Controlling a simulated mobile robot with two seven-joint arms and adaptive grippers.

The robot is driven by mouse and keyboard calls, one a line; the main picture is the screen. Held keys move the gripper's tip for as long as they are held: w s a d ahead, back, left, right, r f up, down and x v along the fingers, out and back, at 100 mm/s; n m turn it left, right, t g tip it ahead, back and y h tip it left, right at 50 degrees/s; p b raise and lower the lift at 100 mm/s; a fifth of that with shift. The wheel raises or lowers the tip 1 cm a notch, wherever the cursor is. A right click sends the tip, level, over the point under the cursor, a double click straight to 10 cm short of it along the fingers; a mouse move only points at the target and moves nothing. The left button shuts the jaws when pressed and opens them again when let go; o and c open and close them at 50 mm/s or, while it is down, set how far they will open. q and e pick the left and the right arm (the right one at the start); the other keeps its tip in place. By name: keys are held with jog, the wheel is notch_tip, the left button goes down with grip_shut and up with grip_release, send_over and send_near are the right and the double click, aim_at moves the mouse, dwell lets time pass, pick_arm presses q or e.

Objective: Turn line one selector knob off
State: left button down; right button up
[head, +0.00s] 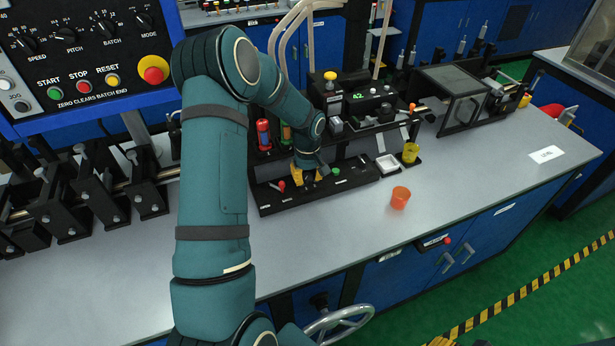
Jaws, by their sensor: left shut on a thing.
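My left gripper (309,181) reaches down from the end of the teal arm to the low black control strip (268,200) at the front of the black rack. It is shut on a small knob there, apparently the line one selector knob, which the fingers and wrist mostly hide. Yellow parts show on both sides of the fingers. A red control (282,185) is just left of the fingers, and a green one (336,171) is just right. The knob's pointing direction cannot be seen.
An orange cup (400,197) stands on the grey bench in front of the strip. Red and green cylinders (263,134) stand behind the gripper. The right bench top is mostly clear.

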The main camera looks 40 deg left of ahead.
pick_arm(q)
jog(key=m, duration=0.4)
jog(key=shift+m, duration=2.3)
jog(key=c, duration=0.6)
grip_release()
